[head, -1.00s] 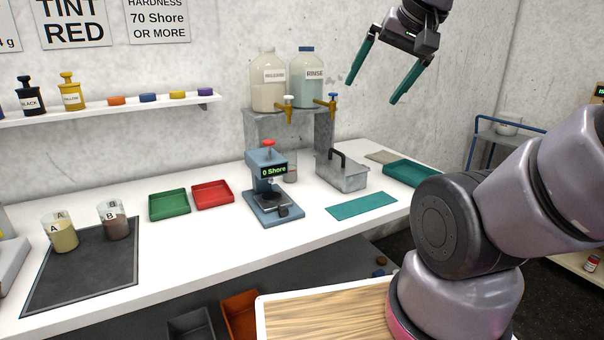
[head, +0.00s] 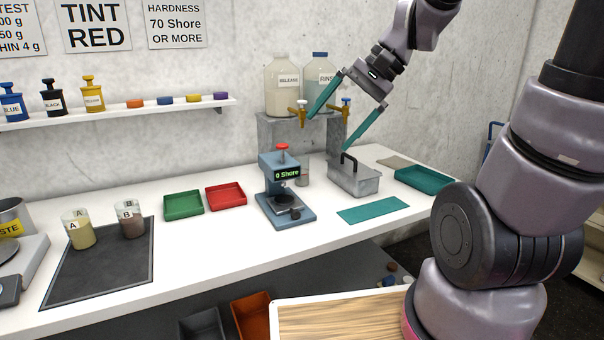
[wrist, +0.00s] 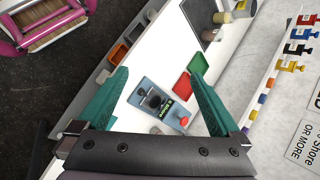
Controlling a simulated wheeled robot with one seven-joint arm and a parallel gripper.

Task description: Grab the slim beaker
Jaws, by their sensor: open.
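A small, slim clear beaker (head: 304,172) stands on the white counter in the head view, just behind and right of the blue hardness tester (head: 284,190), which partly hides it. Its label or contents are too small to read. My gripper (head: 327,134) is open and empty, high above the counter, in front of the rinse jug and up and right of the beaker. In the wrist view the open fingers (wrist: 160,64) frame the tester (wrist: 160,104) and part of the counter. Two wider beakers, A (head: 79,230) and B (head: 130,219), stand on the dark mat.
Release (head: 283,88) and rinse (head: 319,75) jugs with taps stand on a grey stand (head: 290,135) behind the beaker. A metal box with a handle (head: 354,180) is to its right. Green (head: 183,205) and red (head: 226,196) trays lie left of the tester. A teal mat (head: 372,210) lies in front.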

